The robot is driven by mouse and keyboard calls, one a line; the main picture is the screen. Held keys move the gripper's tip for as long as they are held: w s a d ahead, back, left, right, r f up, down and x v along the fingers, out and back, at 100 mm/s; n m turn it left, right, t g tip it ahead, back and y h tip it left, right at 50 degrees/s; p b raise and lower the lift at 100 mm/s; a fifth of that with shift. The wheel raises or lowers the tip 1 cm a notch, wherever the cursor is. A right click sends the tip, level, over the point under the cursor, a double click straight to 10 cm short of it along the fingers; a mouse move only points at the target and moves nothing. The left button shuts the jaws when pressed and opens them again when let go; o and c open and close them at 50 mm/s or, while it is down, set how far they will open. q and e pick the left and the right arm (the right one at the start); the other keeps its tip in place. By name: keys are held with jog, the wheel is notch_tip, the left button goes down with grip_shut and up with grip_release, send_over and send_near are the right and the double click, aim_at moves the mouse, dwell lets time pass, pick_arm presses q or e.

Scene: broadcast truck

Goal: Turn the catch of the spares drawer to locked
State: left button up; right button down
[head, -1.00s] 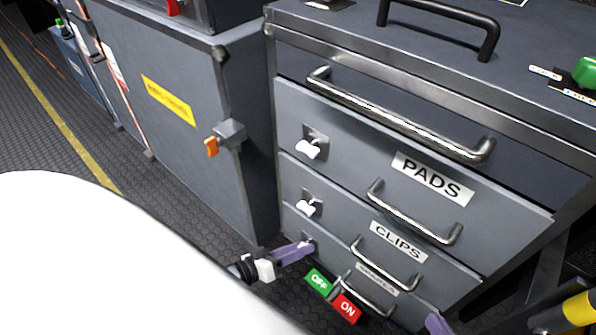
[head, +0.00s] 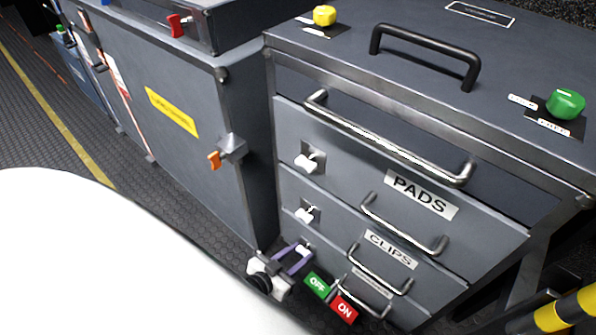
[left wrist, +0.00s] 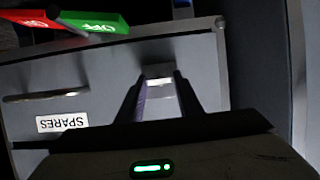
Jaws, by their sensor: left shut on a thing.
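The spares drawer is the lowest drawer in the grey cabinet. Its label (left wrist: 62,122) shows upside down in the left wrist view, and its handle (head: 365,299) shows in the head view. Its small white catch (left wrist: 160,82) sits between the fingers of my left gripper (head: 297,256), which is shut on it. The gripper's fingers (left wrist: 160,95) hide much of the catch, so I cannot tell which way it points. My right gripper is not in view.
The PADS drawer (head: 420,195) and CLIPS drawer (head: 390,249) above have white catches. A green OFF plate (head: 317,285) and red ON plate (head: 344,308) are close beside my left gripper. A grey cabinet with an orange latch (head: 215,160) stands left.

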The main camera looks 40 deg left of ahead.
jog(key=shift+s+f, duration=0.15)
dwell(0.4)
pick_arm(q)
jog(key=o, duration=1.1)
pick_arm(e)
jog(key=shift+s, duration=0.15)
